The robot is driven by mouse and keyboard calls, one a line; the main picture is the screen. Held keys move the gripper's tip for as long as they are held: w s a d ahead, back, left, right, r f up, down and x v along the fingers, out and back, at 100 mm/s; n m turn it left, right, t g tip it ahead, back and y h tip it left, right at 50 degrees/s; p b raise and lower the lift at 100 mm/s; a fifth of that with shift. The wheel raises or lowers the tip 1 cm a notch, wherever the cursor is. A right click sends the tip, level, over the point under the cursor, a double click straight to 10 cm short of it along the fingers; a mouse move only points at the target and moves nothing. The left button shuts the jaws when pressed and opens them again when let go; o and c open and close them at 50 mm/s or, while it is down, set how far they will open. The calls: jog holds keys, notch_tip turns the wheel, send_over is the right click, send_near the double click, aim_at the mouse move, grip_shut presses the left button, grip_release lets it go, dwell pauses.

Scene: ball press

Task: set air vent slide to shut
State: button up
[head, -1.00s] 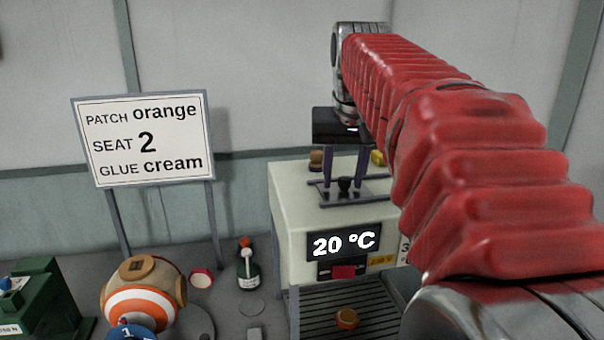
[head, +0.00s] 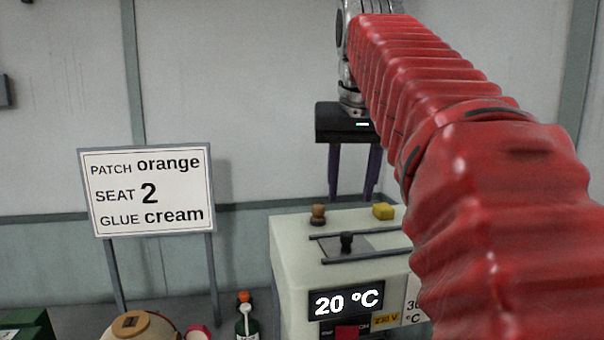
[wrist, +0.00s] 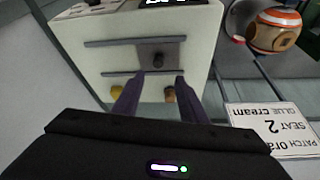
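The air vent slide is a grey plate (head: 331,246) with a black knob (head: 346,242), lying between two dark rails on top of a cream box. In the head view the plate is toward the left part of the rails; my arm covers their right end. The knob also shows in the wrist view (wrist: 158,59). My gripper (head: 353,198) hangs above and behind the knob. Its two purple fingers are apart with nothing between them, and they do not touch the knob. No open or shut marking is readable by the slide.
A brown knob (head: 318,214) and a yellow block (head: 384,211) stand on the box top behind the rails. The box front (head: 290,290) has a 20 °C display (head: 346,302). A sign (head: 147,190) stands left. A bottle (head: 246,320) stands beside the box.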

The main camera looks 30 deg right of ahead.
jog(key=shift+v, duration=1.25)
